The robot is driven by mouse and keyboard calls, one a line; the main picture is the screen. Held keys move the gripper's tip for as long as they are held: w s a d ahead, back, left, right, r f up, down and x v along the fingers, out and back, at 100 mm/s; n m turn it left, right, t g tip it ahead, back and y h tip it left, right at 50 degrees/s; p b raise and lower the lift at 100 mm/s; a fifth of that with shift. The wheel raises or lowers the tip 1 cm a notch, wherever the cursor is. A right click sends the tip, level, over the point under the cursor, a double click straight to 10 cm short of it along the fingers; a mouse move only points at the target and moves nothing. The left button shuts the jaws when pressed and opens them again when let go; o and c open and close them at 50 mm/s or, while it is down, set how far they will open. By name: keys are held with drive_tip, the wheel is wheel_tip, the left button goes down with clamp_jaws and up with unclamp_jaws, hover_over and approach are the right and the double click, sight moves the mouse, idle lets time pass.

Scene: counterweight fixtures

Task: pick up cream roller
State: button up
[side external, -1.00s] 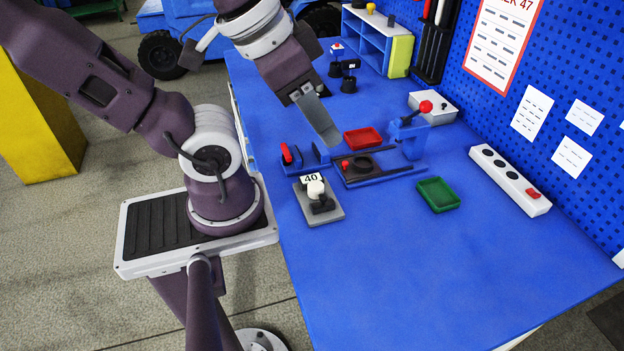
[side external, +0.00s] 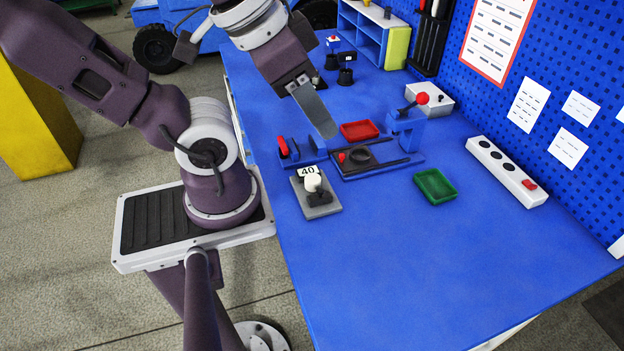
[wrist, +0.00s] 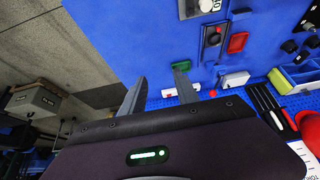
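A small cream roller (side external: 312,182) sits on a dark holder on a grey plate (side external: 322,210) near the table's front edge, beside a white tag reading 40. The same plate shows partly at the top edge of the wrist view (wrist: 189,10), where the roller is hard to make out. My gripper (side external: 325,125) hangs above the table, behind and above the roller and apart from it. In the wrist view, its two fingers (wrist: 158,90) stand apart with nothing between them.
A blue fixture (side external: 407,162) with a black ring stands right of and behind the plate, with a red tray (side external: 360,131) behind it. A green tray (side external: 436,186) and a white power strip (side external: 507,171) lie farther right. The front right of the table is clear.

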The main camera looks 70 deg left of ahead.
drive_tip(key=o, duration=0.5)
drive_tip(key=w+a+f+m+g+y, duration=0.2)
drive_tip(key=f+m+g+y, duration=0.15)
drive_tip(key=f, duration=0.35)
drive_tip(key=w+a+f+m+g+y, duration=0.2)
drive_tip(key=f+m+g, duration=0.15)
drive_tip(key=f, duration=0.25)
drive_tip(key=m+y, duration=0.7)
drive_tip(key=m, duration=0.2)
approach(316, 185)
drive_tip(key=shift+s+a+r, duration=0.5)
drive_tip(key=shift+s+a, duration=0.25)
drive_tip(key=shift+a, duration=0.1)
drive_tip(key=shift+a+f+m+t+y, duration=0.25)
drive_tip(key=shift+a+f+m+t, duration=0.15)
drive_tip(key=shift+f, duration=0.2)
drive_tip(key=shift+a+f+m+t+y, duration=0.2)
drive_tip(key=shift+f+m+t, duration=0.1)
drive_tip(key=shift+f+m, duration=0.3)
drive_tip(key=x, duration=0.7)
drive_tip(key=shift+w+f, duration=0.2)
drive_tip(key=shift+f, duration=0.1)
